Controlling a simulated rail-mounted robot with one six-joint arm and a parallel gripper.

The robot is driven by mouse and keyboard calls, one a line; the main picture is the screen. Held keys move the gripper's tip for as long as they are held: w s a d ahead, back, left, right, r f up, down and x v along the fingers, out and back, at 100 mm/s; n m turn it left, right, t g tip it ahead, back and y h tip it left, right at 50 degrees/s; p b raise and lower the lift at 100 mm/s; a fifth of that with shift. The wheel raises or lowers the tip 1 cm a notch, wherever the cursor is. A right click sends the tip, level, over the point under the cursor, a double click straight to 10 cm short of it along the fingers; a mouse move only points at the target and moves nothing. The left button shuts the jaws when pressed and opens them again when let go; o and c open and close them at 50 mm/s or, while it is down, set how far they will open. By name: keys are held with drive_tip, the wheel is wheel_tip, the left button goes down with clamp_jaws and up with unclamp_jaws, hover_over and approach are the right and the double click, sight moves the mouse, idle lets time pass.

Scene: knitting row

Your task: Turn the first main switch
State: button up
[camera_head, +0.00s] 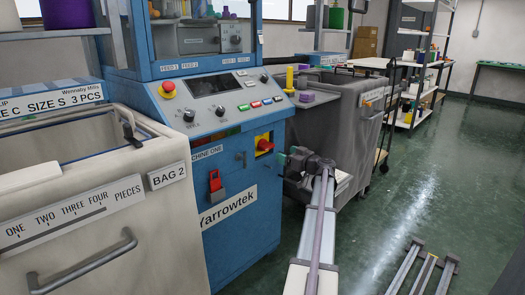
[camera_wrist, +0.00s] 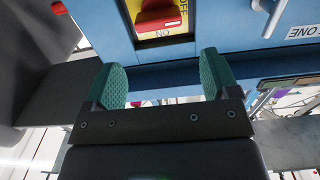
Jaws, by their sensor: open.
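The main switch (camera_head: 264,144) is a red rotary knob on a yellow plate, on the front of the blue machine marked "MACHINE ONE". In the wrist view the red knob (camera_wrist: 160,18) is at the top, partly cut off, with OFF and ON lettering turned over on its yellow plate. My gripper (camera_head: 283,158) is just to the right of the switch in the head view. In the wrist view its green-padded fingers (camera_wrist: 165,72) are apart with nothing between them. The knob lies beyond the fingertips, roughly centred between them, and no contact shows.
A red padlock-like piece (camera_head: 215,181) and a small handle (camera_head: 241,158) are on the same blue front. A pale bin marked "BAG 2" (camera_head: 165,177) stands left, a grey bin (camera_head: 345,125) behind my arm.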

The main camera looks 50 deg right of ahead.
sight(270, 147)
drive_tip(key=w, duration=0.3)
drive_tip(key=w+d, duration=0.1)
drive_tip(key=w, duration=0.6)
drive_tip(key=shift+w+d, duration=0.15)
drive_tip(key=shift+w, duration=0.15)
drive_tip(key=c, duration=0.6)
drive_tip(key=shift+c, duration=0.2)
